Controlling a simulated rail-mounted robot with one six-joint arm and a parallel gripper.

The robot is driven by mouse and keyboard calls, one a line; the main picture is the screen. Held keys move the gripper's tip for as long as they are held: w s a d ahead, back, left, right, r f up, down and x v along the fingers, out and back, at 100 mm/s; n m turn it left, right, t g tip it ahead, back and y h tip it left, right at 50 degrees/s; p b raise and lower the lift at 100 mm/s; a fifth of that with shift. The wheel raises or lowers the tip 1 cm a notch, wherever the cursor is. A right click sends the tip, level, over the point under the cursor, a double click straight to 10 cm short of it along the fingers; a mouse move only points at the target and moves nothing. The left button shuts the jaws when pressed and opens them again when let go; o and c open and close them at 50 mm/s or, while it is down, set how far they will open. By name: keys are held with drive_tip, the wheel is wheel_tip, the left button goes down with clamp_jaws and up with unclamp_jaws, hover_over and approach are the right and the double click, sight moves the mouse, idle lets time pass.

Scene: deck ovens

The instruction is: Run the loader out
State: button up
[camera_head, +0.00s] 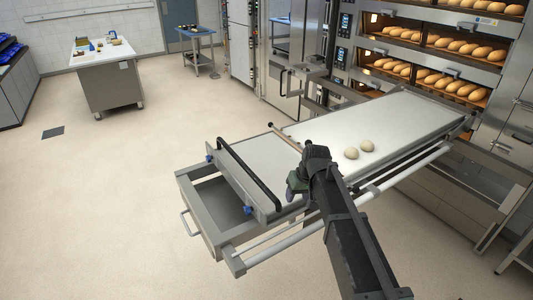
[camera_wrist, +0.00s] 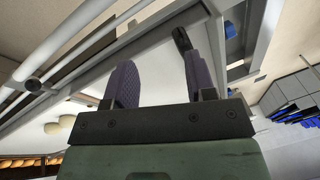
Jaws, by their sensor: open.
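The loader (camera_head: 400,118) is a long sloping frame with a white belt and two pale dough pieces (camera_head: 359,149). Its far end is at the deck oven. A black handle bar (camera_head: 248,176) runs across its near-left end. My gripper (camera_head: 292,192) is at the loader's near side, close to the right end of that bar. In the wrist view my gripper (camera_wrist: 160,70) is open, with two purple pads apart. A black bar end (camera_wrist: 182,40) shows just beyond the right pad. I cannot tell whether it lies between the pads.
The deck oven (camera_head: 440,50) holds several rows of loaves at the upper right. A metal rail (camera_head: 320,212) runs along the loader's near side. A white-topped table (camera_head: 105,55) and a blue table (camera_head: 194,35) stand at the back. The floor to the left is clear.

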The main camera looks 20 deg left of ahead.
drive_tip(key=n+y, duration=0.1)
drive_tip(key=n, duration=0.1)
approach(263, 184)
drive_tip(key=s+d+r, duration=0.1)
drive_tip(key=s+d, duration=0.2)
drive_tip(key=d, duration=0.1)
drive_tip(key=w+a+n+y+b, duration=0.1)
drive_tip(key=w+a, duration=0.1)
drive_tip(key=a, duration=0.1)
drive_tip(key=b+x, duration=0.6)
drive_tip(key=x, duration=0.1)
drive_tip(key=w+b+x, duration=0.1)
drive_tip(key=b+x, duration=0.2)
drive_tip(key=x, duration=0.1)
drive_tip(key=shift+d+f+b, duration=0.2)
drive_tip(key=shift+d+b, duration=0.05)
drive_tip(key=shift+b, duration=0.1)
drive_tip(key=shift+r, duration=0.2)
drive_tip(key=shift+c, duration=0.3)
clamp_jaws()
